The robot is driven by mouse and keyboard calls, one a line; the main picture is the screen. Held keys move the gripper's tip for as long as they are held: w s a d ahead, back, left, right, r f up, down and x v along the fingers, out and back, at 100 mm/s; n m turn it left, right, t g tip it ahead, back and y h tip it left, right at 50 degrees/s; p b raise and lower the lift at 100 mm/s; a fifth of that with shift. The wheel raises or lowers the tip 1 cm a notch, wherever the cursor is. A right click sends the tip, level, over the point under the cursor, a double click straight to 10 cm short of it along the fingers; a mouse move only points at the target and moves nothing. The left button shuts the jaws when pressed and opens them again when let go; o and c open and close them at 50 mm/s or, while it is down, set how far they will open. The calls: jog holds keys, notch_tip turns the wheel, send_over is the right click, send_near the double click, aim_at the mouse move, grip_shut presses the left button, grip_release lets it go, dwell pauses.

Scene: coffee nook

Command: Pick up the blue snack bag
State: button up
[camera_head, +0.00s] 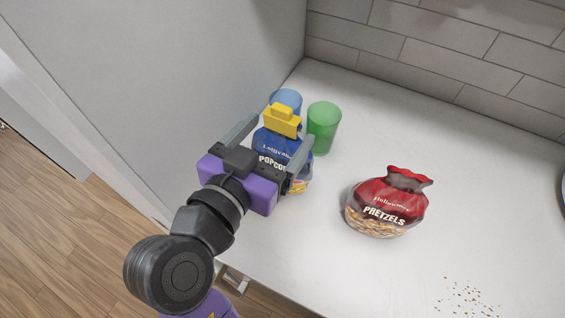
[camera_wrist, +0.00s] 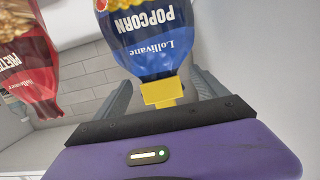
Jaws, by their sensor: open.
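The blue snack bag (camera_head: 268,143) is a popcorn bag with a blue top, standing on the white counter near the left wall. Its label also shows upside down in the wrist view (camera_wrist: 150,45). A yellow piece (camera_head: 283,121) shows at its top end, and also in the wrist view (camera_wrist: 162,92). My gripper (camera_head: 272,133) is open, with one grey finger on each side of the bag. In the wrist view the fingers (camera_wrist: 162,88) flank the bag's top end. I cannot tell whether either finger touches it. My gripper hides part of the bag's lower side.
A green cup (camera_head: 323,127) and a blue cup (camera_head: 287,98) stand close behind the bag. A red pretzel bag (camera_head: 388,203) stands to the right. Crumbs (camera_head: 466,298) lie at the front right. The left wall (camera_head: 190,60) is close; the counter's middle right is clear.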

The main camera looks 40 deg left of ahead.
jog(key=p+x, duration=0.1)
jog(key=x, duration=0.3)
jog(key=shift+w+r+p, duration=0.15)
jog(key=shift+w+p, duration=0.15)
jog(key=shift+w+a, duration=0.1)
jog(key=shift+w, duration=0.3)
grip_shut()
